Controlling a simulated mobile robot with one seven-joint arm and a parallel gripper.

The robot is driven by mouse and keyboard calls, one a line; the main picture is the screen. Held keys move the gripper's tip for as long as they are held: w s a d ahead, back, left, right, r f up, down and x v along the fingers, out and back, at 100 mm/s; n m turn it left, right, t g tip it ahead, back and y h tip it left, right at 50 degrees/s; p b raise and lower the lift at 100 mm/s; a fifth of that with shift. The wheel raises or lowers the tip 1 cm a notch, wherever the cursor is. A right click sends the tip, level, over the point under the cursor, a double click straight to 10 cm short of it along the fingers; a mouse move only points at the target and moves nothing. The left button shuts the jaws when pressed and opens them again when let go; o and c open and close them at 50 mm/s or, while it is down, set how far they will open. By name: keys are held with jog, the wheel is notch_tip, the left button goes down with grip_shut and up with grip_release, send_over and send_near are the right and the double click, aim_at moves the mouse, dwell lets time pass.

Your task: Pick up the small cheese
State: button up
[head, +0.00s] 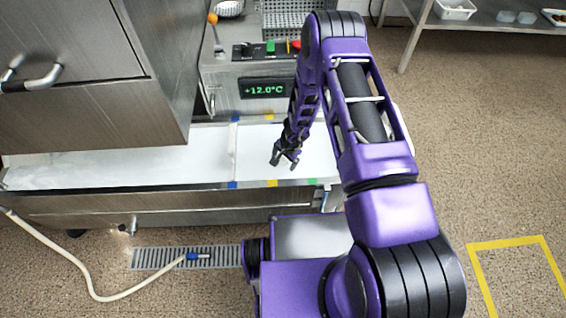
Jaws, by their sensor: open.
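My gripper (284,162) hangs fingers-down over the right part of a white work surface (190,152), with its two fingers apart. I see nothing between the fingers. I cannot make out the small cheese anywhere in this view. My purple arm covers part of the area to the right of the gripper.
A steel cabinet (90,80) stands at the left above the surface. Behind are a unit with a +12.0°C display (266,88) and a perforated basket (285,22). A shelf (490,22) stands far right. A hose (75,262) lies on the floor.

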grip_shut()
dwell(0.4)
